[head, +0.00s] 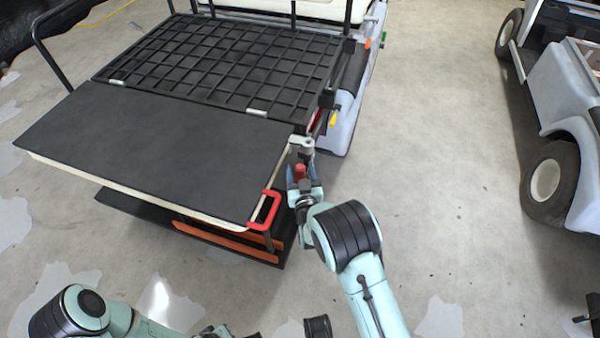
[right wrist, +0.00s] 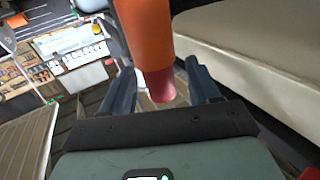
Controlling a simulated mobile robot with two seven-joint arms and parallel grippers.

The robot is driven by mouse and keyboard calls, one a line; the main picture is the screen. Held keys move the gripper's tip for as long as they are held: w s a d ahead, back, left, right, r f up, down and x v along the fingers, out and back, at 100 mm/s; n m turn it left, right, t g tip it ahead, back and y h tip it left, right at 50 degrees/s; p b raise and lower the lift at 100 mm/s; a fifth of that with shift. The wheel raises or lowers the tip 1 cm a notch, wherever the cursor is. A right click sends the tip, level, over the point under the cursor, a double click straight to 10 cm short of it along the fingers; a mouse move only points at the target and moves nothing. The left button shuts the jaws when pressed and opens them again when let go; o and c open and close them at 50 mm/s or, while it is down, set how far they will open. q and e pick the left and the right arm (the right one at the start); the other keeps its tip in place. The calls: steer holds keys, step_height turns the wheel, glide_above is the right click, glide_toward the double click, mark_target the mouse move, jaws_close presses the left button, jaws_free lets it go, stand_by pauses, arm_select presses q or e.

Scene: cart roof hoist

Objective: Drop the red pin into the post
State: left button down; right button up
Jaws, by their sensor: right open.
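The red pin (head: 300,170) shows as a small red piece at the cart's near right corner, just below a grey post-like fitting (head: 303,144). I cannot tell whether the pin is seated in it. My right gripper (head: 303,182) is at this corner with its fingers on either side of the pin. In the right wrist view, an orange cylinder (right wrist: 146,35) with a red end (right wrist: 160,86) stands between the spread fingers (right wrist: 160,92), with gaps on both sides. My left gripper is at the bottom edge of the head view, mostly cut off.
The cart has a flat black panel (head: 150,140) and a black ribbed bed (head: 225,60). A red handle (head: 265,210) is left of my right gripper. Another cart (head: 565,100) stands at the right, with open floor (head: 440,150) between.

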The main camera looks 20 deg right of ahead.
steer(key=shift+w+d, duration=0.15)
steer(key=shift+w, duration=0.9)
arm_select(q)
steer(key=shift+w+a+f, duration=0.25)
steer(key=shift+w, duration=0.2)
arm_select(e)
jaws_close()
